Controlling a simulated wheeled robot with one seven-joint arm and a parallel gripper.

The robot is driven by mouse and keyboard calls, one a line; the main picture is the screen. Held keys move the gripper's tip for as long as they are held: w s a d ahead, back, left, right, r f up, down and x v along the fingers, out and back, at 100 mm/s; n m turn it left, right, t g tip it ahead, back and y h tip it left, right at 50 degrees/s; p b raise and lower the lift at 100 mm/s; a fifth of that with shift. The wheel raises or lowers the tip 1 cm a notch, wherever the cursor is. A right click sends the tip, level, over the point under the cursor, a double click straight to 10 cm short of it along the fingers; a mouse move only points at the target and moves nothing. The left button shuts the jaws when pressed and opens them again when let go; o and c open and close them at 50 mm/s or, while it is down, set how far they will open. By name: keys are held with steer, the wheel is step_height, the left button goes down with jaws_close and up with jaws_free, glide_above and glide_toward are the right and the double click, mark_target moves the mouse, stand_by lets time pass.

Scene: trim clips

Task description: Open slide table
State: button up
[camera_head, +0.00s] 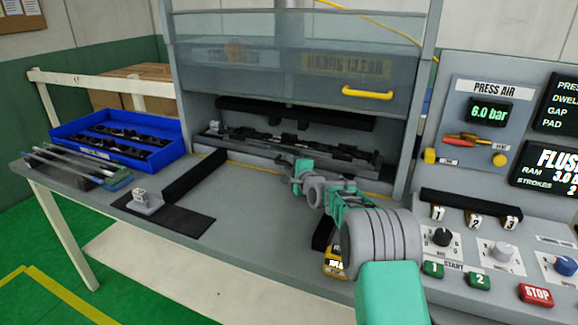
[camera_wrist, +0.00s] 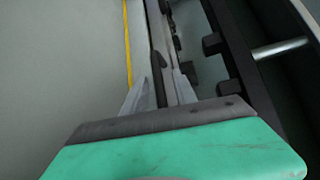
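The slide table (camera_head: 235,150) appears to be the grey bed low in the press opening, carrying a long row of dark clip tooling. My gripper (camera_head: 297,172) is at its front edge in the head view, and the arm hides part of that edge. In the wrist view, my gripper (camera_wrist: 160,95) has its two grey fingers apart, with a gap between them. A grey rail (camera_wrist: 160,45) of the slide runs away from between the fingers, with black blocks to its right. I cannot tell whether the fingers touch the rail.
The press guard (camera_head: 290,75), with a yellow handle (camera_head: 367,93), is above the opening. A blue bin (camera_head: 70,130) and metal strips (camera_head: 65,167) lie left. A black mat with a small grey block (camera_head: 146,201) lies ahead of the press. The control panel (camera_head: 480,235) stands right.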

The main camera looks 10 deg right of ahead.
jaws_close()
stand_by(1.4)
